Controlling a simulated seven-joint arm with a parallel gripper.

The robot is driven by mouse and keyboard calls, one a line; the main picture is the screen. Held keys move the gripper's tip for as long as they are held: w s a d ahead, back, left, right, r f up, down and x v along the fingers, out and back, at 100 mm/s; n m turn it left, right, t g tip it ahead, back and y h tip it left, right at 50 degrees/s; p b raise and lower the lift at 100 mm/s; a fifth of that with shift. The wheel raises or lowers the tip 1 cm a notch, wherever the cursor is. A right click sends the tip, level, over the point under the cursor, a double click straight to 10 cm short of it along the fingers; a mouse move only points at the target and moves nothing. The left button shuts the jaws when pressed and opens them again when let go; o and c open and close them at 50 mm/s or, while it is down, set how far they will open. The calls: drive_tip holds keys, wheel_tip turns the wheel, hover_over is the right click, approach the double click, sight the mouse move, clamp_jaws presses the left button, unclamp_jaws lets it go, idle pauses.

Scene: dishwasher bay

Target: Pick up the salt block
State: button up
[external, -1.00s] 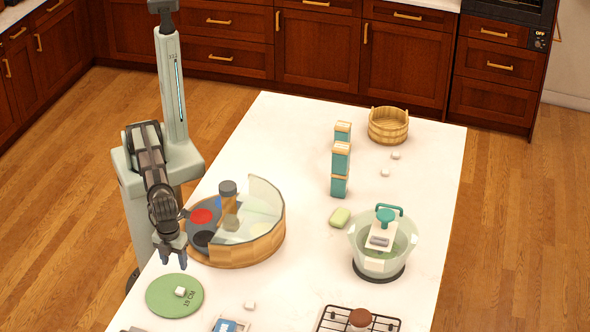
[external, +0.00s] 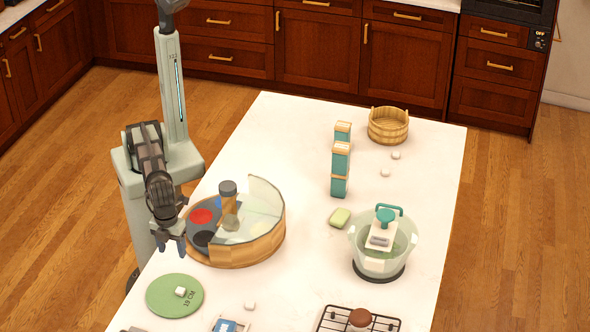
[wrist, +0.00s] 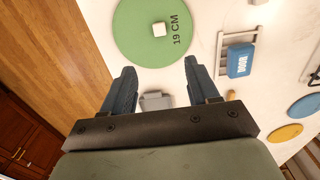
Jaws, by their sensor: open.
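Several small white blocks are in view, and I cannot tell for sure which is the salt block. One white block (external: 180,292) sits on a round green mat (external: 160,297) marked 19 CM. The same block (wrist: 159,29) and mat (wrist: 130,40) show ahead of my fingers in the wrist view. A second white block (external: 249,305) lies on the counter right of the mat. My gripper (external: 172,250) is open and empty, above the counter's left edge, behind the mat. Its two fingers (wrist: 160,68) are spread apart in the wrist view.
A wooden-walled round tub (external: 240,250) stands close right of my gripper. A blue box (wrist: 240,60) sits in a holder. A grey object (wrist: 152,101) lies between my fingers' outlines.

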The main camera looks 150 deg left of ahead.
drive_tip(key=w+a+n+t, duration=0.1)
drive_tip(key=w+a+n, duration=0.15)
drive_tip(key=a, duration=0.85)
drive_tip(key=w+a+n, duration=0.1)
drive_tip(key=a+n, duration=0.2)
drive_tip(key=a, duration=0.9)
drive_tip(key=n+t+y, duration=0.2)
drive_tip(key=n+y, duration=0.2)
drive_tip(key=n, duration=1.1)
hover_over(385, 171)
drive_tip(key=s+d, duration=0.4)
drive_tip(key=d, duration=0.1)
drive_tip(key=shift+g, duration=0.3)
drive_tip(key=x, duration=0.6)
drive_tip(key=d+x, duration=0.1)
drive_tip(key=x, duration=0.6)
drive_tip(key=d+f+x, duration=0.1)
drive_tip(key=x, duration=0.5)
drive_tip(key=shift+s+f, duration=0.15)
drive_tip(key=shift+s, duration=0.1)
clamp_jaws()
